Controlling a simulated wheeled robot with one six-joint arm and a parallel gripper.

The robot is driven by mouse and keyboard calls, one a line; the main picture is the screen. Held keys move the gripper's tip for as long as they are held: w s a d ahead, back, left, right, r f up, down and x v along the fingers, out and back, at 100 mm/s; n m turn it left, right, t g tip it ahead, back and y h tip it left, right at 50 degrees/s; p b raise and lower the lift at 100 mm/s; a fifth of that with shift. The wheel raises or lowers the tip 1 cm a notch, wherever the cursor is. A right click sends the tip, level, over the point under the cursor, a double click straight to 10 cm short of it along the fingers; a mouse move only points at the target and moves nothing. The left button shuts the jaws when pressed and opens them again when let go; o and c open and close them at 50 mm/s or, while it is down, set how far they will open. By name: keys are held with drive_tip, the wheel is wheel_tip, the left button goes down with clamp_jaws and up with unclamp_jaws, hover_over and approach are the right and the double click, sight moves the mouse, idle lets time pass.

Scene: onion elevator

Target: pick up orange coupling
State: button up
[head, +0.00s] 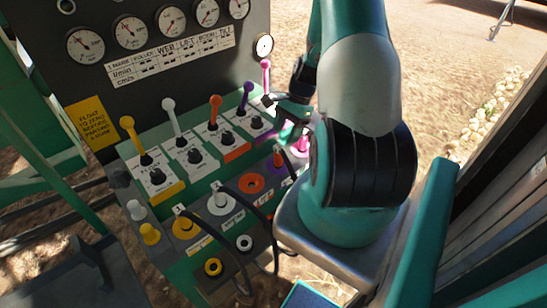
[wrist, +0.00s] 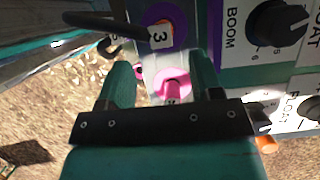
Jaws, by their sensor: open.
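An orange ring-shaped fitting (head: 251,183) sits on the sloped panel of the green console in the head view, between the white and purple ones. A smaller orange piece (head: 278,157) shows at the purple fitting; I cannot tell which orange piece is the coupling. My gripper (head: 290,110) is at the console's right end, above the pink fittings and apart from the orange ring. In the wrist view my gripper (wrist: 163,80) is open, with a pink peg-like part (wrist: 173,85) between its fingers; whether they touch is unclear. The orange ring is not visible there.
Colored levers, including an orange one (head: 215,108), stand behind the fittings. Black hoses (head: 262,215) loop over the lower panel. A gauge board (head: 150,50) rises at the back. A purple ring fitting (wrist: 160,37) lies beyond my fingers. Open ground is at right.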

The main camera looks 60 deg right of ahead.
sight(277, 153)
drive_tip(key=x, duration=0.4)
drive_tip(key=shift+p, duration=0.35)
drive_tip(key=shift+w+p+x, duration=0.15)
drive_tip(key=shift+p+x, duration=0.4)
drive_tip(key=shift+x, duration=0.7)
drive_tip(key=shift+w+p+x, duration=0.1)
drive_tip(key=shift+p+x, duration=0.45)
drive_tip(key=shift+x, duration=0.7)
drive_tip(key=shift+d, duration=0.1)
clamp_jaws()
